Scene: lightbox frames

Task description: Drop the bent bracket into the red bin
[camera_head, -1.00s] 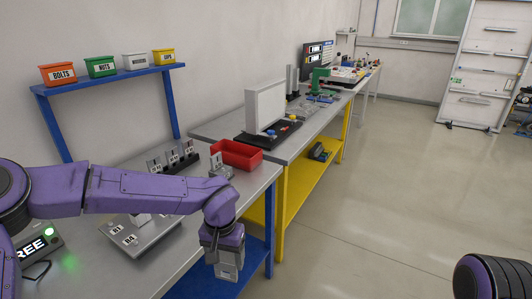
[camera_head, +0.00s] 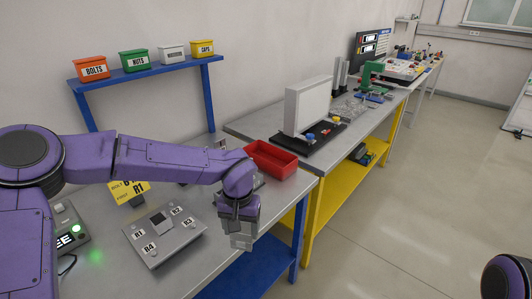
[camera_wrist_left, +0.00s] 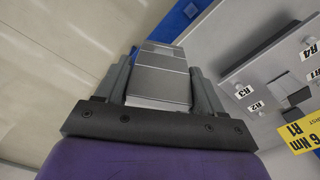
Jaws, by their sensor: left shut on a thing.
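My left gripper (camera_head: 237,222) is shut on the bent bracket (camera_head: 241,241), a grey metal piece hanging below the jaws, in front of the workbench. In the left wrist view the bracket (camera_wrist_left: 158,78) sits between the two grey fingers, with a visible fold across it. The red bin (camera_head: 287,171) stands open on the bench, behind and right of the gripper. The gripper and bracket are apart from it, and my left forearm and wrist pass close by its left side. My right gripper is out of view.
A grey fixture plate (camera_head: 165,239) with R labels lies on the bench, left of the gripper. A yellow card (camera_head: 128,192) stands behind it. A blue rack (camera_head: 145,73) holds several labelled small bins. A white panel (camera_head: 307,105) stands beyond the red bin.

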